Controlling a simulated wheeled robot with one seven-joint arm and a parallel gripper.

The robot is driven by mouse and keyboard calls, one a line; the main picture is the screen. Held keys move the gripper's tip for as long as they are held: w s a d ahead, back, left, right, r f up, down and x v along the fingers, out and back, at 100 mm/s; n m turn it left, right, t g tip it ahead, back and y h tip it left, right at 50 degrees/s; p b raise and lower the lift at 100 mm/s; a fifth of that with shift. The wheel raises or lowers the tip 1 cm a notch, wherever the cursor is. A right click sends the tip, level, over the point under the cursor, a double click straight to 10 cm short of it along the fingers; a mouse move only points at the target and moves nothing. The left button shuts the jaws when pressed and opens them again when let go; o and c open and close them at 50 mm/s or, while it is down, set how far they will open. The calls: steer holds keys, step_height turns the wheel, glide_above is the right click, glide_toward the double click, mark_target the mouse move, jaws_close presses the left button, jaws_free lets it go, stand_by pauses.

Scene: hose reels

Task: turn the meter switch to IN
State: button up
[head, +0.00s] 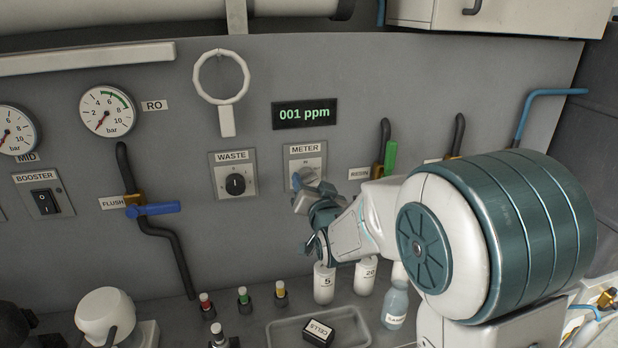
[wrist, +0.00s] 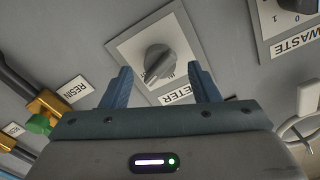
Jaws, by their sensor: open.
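The METER switch is a grey knob (head: 306,175) on a light square plate under a METER label, on the grey panel. In the wrist view the knob (wrist: 159,62) sits between and beyond the two blue fingertips, its ridge slanted. The METER label (wrist: 178,94) appears upside down there, partly covered by a finger. The marks around the knob are too small or hidden to read, so I cannot tell its setting. My gripper (head: 316,204) is open in front of the plate; it also shows in the wrist view (wrist: 160,72). No contact with the knob is visible.
The WASTE switch (head: 235,183) is left of METER. A green-handled valve (head: 390,155) is on the right. Bottles (head: 324,283) and a tray (head: 283,332) stand on the bench below. A white ring (head: 221,98) hangs upper left.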

steer(key=shift+x, duration=1.05)
steer(key=c, duration=1)
steer(key=shift+o, duration=0.2)
